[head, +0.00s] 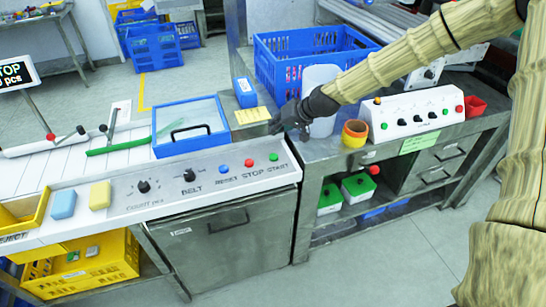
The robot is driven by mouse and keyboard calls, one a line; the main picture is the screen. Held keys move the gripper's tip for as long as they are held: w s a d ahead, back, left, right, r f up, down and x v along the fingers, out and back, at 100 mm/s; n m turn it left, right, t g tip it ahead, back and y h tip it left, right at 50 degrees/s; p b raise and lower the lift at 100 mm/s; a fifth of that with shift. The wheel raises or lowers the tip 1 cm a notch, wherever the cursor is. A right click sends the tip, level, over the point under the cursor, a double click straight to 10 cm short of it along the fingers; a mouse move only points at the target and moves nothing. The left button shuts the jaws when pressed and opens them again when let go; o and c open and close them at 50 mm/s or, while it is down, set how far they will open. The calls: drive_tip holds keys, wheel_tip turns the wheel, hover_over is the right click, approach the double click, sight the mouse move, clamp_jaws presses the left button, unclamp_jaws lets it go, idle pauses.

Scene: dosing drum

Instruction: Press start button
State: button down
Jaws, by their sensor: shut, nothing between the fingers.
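The green start button (273,157) sits at the right end of the sloped control panel (130,208), above the printed word START. The red stop button (249,163) and the blue reset button (224,169) are to its left. My gripper (275,127) is dark and shut, with nothing in it. It reaches in from the right and shows just above the start button in the picture, apart from it. The gap in depth is hard to judge. The start button is not covered.
A blue-framed box with a clear lid (190,101) stands behind the panel. A white cylinder (323,75), yellow cup (355,133) and white control box (410,121) stand on the right bench. A blue crate (290,72) is behind. A display (17,74) reads STOP.

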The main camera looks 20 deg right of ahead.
drive_tip(key=f, duration=0.1)
drive_tip(key=b, duration=0.3)
hover_over(276, 154)
wheel_tip(276, 154, down, 4)
drive_tip(key=shift+f, duration=0.2)
drive_tip(key=shift+s+f+b, duration=0.1)
drive_tip(key=shift+f+b, duration=0.6)
drive_tip(key=shift+b, duration=0.05)
drive_tip(key=shift+f, duration=0.45)
drive_tip(key=shift+a+f+b, duration=0.1)
drive_tip(key=shift+b, duration=0.2)
drive_tip(key=shift+f, duration=0.3)
